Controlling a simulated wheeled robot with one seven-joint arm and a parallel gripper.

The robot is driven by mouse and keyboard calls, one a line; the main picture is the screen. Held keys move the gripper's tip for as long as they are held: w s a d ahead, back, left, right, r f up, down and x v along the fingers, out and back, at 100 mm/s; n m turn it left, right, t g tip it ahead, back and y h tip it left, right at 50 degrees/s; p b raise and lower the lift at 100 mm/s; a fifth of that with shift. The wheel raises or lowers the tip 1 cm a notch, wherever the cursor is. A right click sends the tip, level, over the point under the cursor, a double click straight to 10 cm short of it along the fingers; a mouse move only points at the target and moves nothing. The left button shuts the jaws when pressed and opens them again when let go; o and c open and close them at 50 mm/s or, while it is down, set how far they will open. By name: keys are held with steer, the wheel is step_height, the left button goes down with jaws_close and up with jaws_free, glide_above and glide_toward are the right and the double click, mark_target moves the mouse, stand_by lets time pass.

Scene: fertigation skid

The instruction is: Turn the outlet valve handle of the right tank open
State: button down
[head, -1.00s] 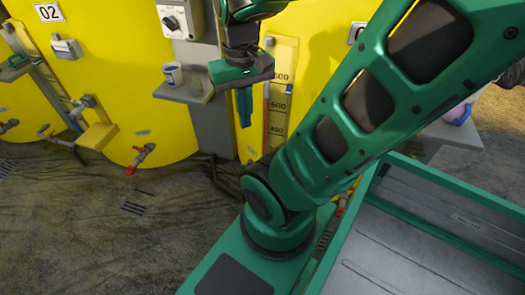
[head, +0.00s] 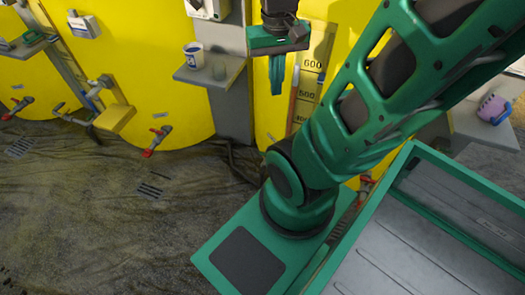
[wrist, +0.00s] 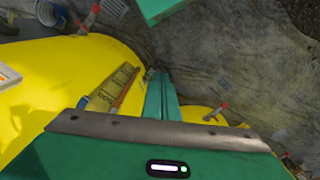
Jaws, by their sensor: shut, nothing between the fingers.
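The right tank (head: 345,50) is yellow with a level scale and stands behind my arm in the head view. Only a bit of a red valve handle (head: 366,184) shows low beside my arm; the rest is hidden. The fingers also show in the wrist view (wrist: 158,78). It is well above and apart from the valve.
Another red-handled valve (head: 157,140) is on the yellow tank to the left. The floor at the left is open.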

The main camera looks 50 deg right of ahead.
steer(key=w+d+f+m+h, duration=0.1)
steer(key=w+d+f+m, duration=0.1)
steer(key=w+d+f, duration=0.8)
steer(key=w+d+f+m+h, duration=0.2)
steer(key=w+d+f, duration=0.5)
steer(key=w+f, duration=0.45)
steer(key=d+f+m, duration=0.1)
steer(key=f, duration=1.4)
steer(key=d+f+t, duration=0.1)
steer(key=d+f, duration=0.1)
steer(key=f, duration=1.3)
steer(key=d+f+m, duration=0.1)
steer(key=d+f, duration=0.1)
steer(key=f, duration=1.4)
steer(key=shift+w+d+m, duration=0.2)
steer(key=shift+d+m, duration=0.05)
steer(key=shift+m, duration=0.05)
steer(key=shift+s+a, duration=0.2)
steer(key=shift+a, duration=0.35)
